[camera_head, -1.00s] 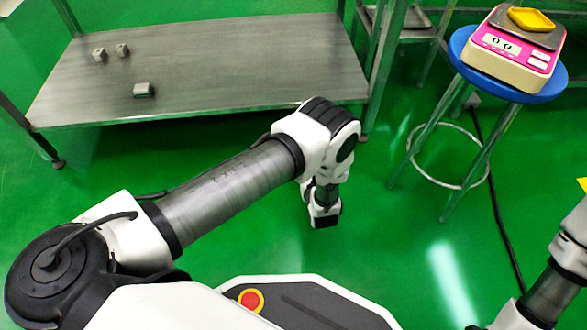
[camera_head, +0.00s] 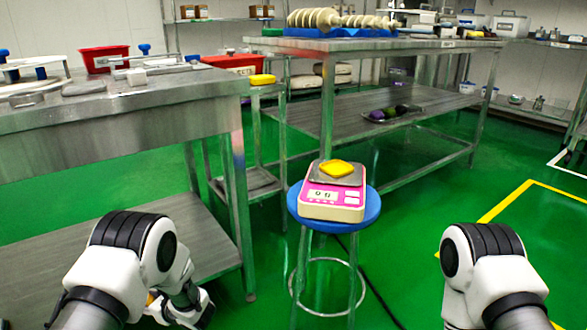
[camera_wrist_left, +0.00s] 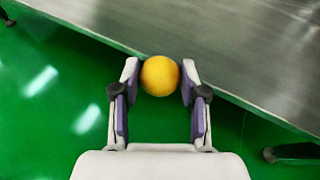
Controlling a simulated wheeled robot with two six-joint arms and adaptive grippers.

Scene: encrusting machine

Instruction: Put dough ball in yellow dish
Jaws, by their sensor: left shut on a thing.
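The dough ball (camera_wrist_left: 160,78) is round and orange-yellow, seen in the left wrist view. My left gripper (camera_wrist_left: 159,70) is shut on it, with a finger on each side. In the head view my left arm is at the lower left, and the ball is mostly hidden behind it. The yellow dish (camera_head: 337,168) is small and looks empty. It sits on a pink and white scale (camera_head: 333,198) on a blue stool (camera_head: 361,217), to the right of my left arm. My right arm shows at the lower right, but its gripper is out of view.
Another steel table (camera_head: 400,46) stands behind the stool. Another yellow object (camera_head: 262,79) lies on a small stand. Green floor is open right of the stool.

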